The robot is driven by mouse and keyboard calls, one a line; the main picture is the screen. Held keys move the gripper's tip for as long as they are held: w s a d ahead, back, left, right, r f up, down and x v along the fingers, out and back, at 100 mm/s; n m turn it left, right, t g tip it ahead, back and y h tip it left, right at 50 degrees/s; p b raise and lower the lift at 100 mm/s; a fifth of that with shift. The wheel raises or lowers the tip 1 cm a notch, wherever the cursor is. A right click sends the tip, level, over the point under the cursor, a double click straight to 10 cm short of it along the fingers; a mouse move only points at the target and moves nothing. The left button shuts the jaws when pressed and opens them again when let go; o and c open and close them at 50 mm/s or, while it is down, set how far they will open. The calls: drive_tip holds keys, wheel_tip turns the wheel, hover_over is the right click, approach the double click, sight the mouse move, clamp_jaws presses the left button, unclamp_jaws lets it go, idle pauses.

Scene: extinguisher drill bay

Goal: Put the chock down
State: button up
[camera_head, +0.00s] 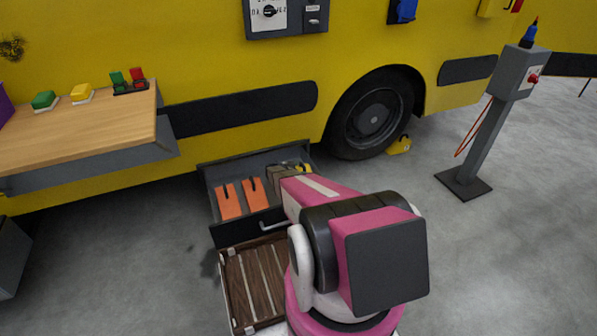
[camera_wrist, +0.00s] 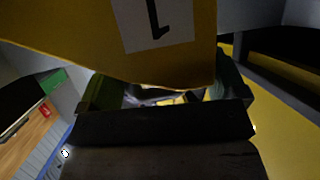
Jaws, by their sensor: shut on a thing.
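A yellow chock (camera_wrist: 165,48) with a white label marked 1 fills the top of the wrist view, close to the camera. My gripper (camera_wrist: 160,95) is shut on it, with one finger at each side of its lower edge. In the head view my pink arm reaches to the right end of an open drawer (camera_head: 214,180) and hides most of the gripper. A small yellow patch (camera_head: 305,168) shows beyond the arm there, probably the held chock. Whether it touches the drawer is hidden. Another yellow chock (camera_head: 400,146) sits on the floor beside the wheel (camera_head: 374,118).
Orange pieces (camera_head: 228,201) lie in the drawer's left part. A slatted wooden crate (camera_head: 254,281) is in front of it. A wooden bench (camera_head: 75,125) with coloured blocks is at left. A grey post (camera_head: 480,140) stands at right. The floor between wheel and post is clear.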

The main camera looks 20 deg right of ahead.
drive_tip(key=o, duration=1.6)
drive_tip(key=shift+c, duration=0.2)
drive_tip(key=shift+r, duration=0.1)
drive_tip(key=v, duration=0.7)
drive_tip(key=s+a+r+n+g+y, duration=0.1)
drive_tip(key=s+a+r+n+y, duration=0.3)
drive_tip(key=s+r, duration=0.5)
drive_tip(key=s+a+r+n+y, duration=0.5)
drive_tip(key=s+r, duration=0.4)
drive_tip(key=s, duration=0.3)
drive_tip(key=s+a+r+n+g+y, duration=0.1)
drive_tip(key=s+a+r+n+y, duration=0.3)
drive_tip(key=s, duration=0.7)
drive_tip(key=a+r+n, duration=0.2)
drive_tip(key=a+r, duration=0.2)
drive_tip(key=r, duration=0.1)
drive_tip(key=shift+s+r+n+g, duration=0.3)
drive_tip(key=shift+s+n, duration=0.1)
